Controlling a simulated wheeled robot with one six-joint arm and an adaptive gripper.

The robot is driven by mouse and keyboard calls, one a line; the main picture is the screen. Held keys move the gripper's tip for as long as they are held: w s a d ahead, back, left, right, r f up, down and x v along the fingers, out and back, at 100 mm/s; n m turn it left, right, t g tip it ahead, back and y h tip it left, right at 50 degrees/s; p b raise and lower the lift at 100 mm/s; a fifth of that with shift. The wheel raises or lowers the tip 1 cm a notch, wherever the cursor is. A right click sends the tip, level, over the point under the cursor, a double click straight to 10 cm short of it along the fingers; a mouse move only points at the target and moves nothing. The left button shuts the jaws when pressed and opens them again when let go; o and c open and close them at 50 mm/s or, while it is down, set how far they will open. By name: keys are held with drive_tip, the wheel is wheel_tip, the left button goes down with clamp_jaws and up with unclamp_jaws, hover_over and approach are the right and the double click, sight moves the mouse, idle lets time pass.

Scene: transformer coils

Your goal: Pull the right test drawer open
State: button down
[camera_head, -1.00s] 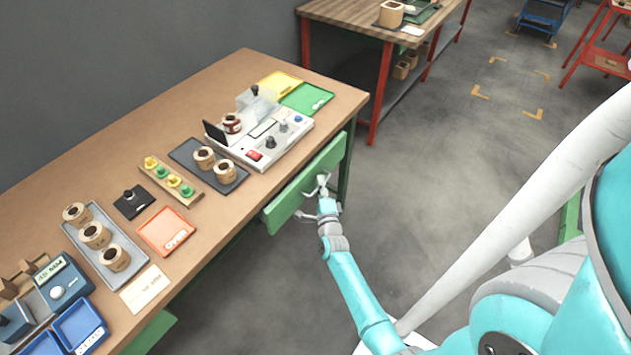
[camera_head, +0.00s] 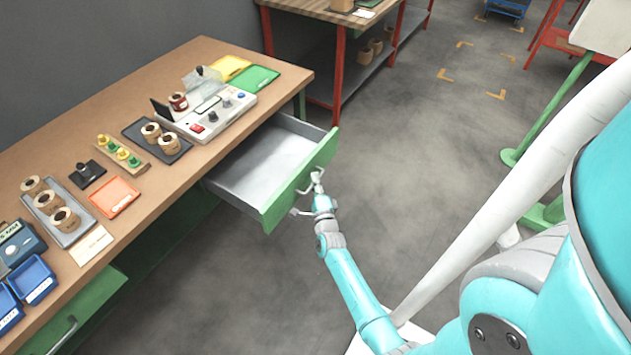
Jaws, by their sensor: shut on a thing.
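The right test drawer (camera_head: 262,168) is out from under the bench, with its green front and grey empty inside showing. Its far end is under the bench top. My gripper (camera_head: 311,186) is at the outer face of the green front, shut on the drawer handle (camera_head: 314,178). The fingers cover most of the handle.
The wooden bench (camera_head: 150,200) carries a test unit (camera_head: 212,115), coils on trays, and red, yellow and green trays. A second green drawer front (camera_head: 85,310) shows at lower left. Another workbench (camera_head: 335,60) stands behind. The grey floor beside the drawer is clear.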

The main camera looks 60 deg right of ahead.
drive_tip(key=shift+s, duration=0.15)
drive_tip(key=c, duration=1.2)
unclamp_jaws()
drive_tip(key=v, duration=1.2)
